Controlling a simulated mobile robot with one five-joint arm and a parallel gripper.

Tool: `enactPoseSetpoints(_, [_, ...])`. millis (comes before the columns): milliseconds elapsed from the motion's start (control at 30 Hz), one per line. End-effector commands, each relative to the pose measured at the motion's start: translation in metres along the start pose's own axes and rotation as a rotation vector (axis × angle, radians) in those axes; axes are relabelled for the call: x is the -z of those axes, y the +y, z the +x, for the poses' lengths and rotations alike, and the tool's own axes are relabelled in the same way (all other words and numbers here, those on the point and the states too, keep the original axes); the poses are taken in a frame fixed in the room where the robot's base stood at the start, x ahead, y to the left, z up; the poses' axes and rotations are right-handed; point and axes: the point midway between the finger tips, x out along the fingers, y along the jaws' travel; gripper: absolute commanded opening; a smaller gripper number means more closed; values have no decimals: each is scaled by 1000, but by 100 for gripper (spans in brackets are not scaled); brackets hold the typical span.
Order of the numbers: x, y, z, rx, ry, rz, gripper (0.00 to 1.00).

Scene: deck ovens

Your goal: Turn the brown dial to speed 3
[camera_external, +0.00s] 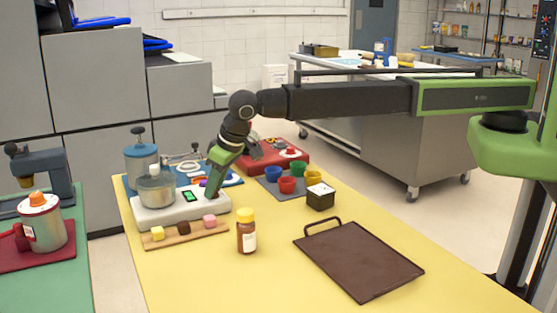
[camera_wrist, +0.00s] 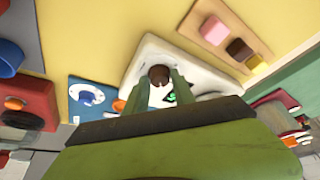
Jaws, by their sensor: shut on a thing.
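The brown dial (camera_wrist: 158,73) sits on a white appliance (camera_wrist: 140,62) in the wrist view. My gripper (camera_wrist: 159,82) is shut on the dial, with one green finger on each side of it. In the external view my gripper (camera_external: 211,191) points down onto the right end of the white appliance (camera_external: 152,216), and its fingers largely hide the dial there. The appliance also has a small green-lit display (camera_external: 190,196) and a silver pot (camera_external: 156,186) on its left part. I cannot read any speed marks around the dial.
A wooden board (camera_external: 184,236) with several coloured cubes lies in front of the appliance. A yellow-capped bottle (camera_external: 246,235) and a brown tray (camera_external: 350,262) stand to the right. A red appliance (camera_external: 270,157) and several coloured cups stand behind. The table's near part is clear.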

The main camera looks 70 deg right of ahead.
Motion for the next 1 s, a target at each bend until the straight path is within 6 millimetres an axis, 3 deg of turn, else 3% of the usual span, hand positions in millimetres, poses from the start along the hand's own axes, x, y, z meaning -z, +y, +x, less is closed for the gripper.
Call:
enactPoseSetpoints(33, [-2,0,0,-1,-5,0,34])
enactPoseSetpoints(167, [-1,0,0,-1,-3,0,51])
enactPoseSetpoints(567, [0,0,-6,0,-1,-1,51])
enactPoseSetpoints(767, [2,1,-35,0,-1,-1,51])
enactPoseSetpoints(1000, [3,1,-92,0,-2,-1,51])
